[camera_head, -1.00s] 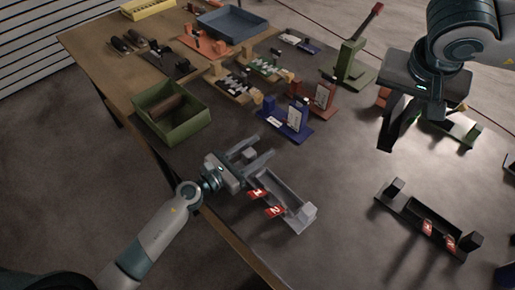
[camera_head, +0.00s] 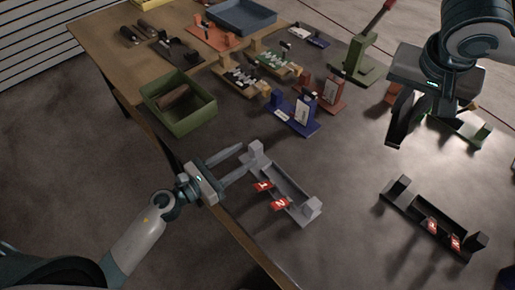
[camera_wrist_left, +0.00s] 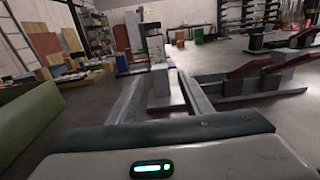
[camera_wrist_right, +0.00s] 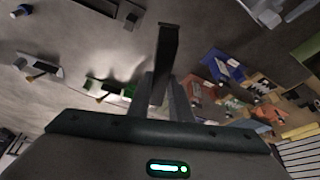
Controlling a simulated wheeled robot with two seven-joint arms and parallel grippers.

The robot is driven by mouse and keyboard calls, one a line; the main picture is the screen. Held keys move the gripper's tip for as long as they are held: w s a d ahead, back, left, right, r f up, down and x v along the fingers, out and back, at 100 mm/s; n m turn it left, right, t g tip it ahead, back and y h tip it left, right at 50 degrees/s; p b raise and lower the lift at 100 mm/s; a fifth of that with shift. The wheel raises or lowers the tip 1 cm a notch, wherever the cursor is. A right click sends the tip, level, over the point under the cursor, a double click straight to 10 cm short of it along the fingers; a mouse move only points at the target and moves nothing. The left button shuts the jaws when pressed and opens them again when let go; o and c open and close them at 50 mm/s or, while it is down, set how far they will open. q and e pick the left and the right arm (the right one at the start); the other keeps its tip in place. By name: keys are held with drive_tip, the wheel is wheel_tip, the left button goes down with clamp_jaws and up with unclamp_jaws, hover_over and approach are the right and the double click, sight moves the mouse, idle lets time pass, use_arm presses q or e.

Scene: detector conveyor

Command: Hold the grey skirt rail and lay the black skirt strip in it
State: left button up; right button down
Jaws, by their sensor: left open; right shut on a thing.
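The grey skirt rail (camera_head: 292,193) lies on the dark table front, with an upright block at each end and red tags 1 and 2 on its near side. My left gripper (camera_head: 243,160) is open at the rail's upper left end block (camera_head: 256,152). In the left wrist view, that block (camera_wrist_left: 160,88) stands between the tips of the spread fingers (camera_wrist_left: 162,90). My right gripper (camera_head: 415,108) is shut on the black skirt strip (camera_head: 397,130), held in the air at the right. The strip (camera_wrist_right: 168,45) also projects from the fingers in the right wrist view.
A black rail-like fixture (camera_head: 408,209) with red tags lies at the right. A green bin (camera_head: 190,122) stands left of the grey rail. A blue stand (camera_head: 296,118) and several coloured fixtures are behind. Bare table lies between the grey and black fixtures.

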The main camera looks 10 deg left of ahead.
use_arm(q)
drive_tip(key=shift+v, duration=1.55)
drive_tip(key=c, duration=0.3)
drive_tip(key=shift+s+a, duration=0.1)
use_arm(e)
drive_tip(key=shift+s+a, duration=0.1)
